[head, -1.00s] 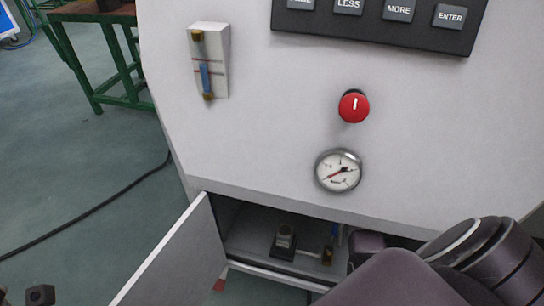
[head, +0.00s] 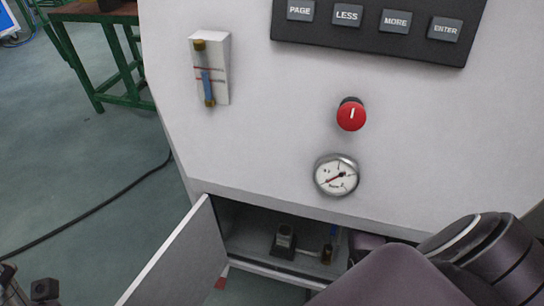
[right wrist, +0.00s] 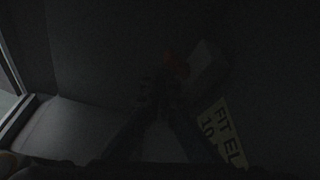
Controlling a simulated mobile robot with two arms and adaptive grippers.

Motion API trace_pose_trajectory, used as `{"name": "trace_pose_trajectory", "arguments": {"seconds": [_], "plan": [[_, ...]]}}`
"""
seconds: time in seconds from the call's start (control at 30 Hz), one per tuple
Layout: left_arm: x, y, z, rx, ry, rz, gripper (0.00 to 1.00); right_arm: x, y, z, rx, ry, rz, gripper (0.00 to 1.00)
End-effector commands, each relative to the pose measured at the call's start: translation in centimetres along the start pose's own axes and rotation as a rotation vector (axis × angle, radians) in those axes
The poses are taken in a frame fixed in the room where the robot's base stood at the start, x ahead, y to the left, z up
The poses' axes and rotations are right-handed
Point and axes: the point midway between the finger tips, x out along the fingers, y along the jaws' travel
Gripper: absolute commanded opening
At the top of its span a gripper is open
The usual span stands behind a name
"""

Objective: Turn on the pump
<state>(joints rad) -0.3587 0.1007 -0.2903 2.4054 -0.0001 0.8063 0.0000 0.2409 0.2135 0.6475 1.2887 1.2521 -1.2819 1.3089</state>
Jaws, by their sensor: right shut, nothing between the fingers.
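The white generator panel (head: 260,130) fills the head view, with an open compartment (head: 255,222) below it. A small grey device (head: 284,238) on a dark base and a brass fitting (head: 326,254) with a blue part sit inside; I cannot tell which part is the pump. My right arm reaches into the compartment's right side, its gripper hidden there. In the dark right wrist view my right gripper (right wrist: 158,108) is shut and empty, its tips just below a red part (right wrist: 177,66) beside a pale box (right wrist: 206,66). I cannot tell whether they touch. Dark parts at the head view's lower left may be my left gripper (head: 28,282).
The compartment door (head: 180,258) hangs open to the left. A red knob (head: 351,116), a gauge (head: 336,175), a flow meter (head: 210,70) and a keypad (head: 370,30) are on the panel. A cable (head: 90,208) lies on the floor by a green table (head: 110,65).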

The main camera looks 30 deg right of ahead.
Motion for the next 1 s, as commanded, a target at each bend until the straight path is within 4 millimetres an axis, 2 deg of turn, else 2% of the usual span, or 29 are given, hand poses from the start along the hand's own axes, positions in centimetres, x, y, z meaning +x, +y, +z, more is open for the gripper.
{"name": "trace_pose_trajectory", "arguments": {"seconds": [0.27, 0.7, 1.0], "plan": [[0.1, 0.1, 0.0, -0.004, 0.001, 0.0, 0.4, -0.7, -0.6, 0.3, -0.009, 0.001, -0.006, 0.0], [0.1, 0.1, -0.1, -0.003, 0.002, 0.0, 0.4, -7.0, -0.5, 0.0, -0.006, 0.004, -0.006, 0.0], [0.2, 0.1, -0.1, -0.003, 0.003, 0.0, 0.4, -8.4, -0.5, 0.1, -0.006, 0.003, -0.005, 0.0]]}}
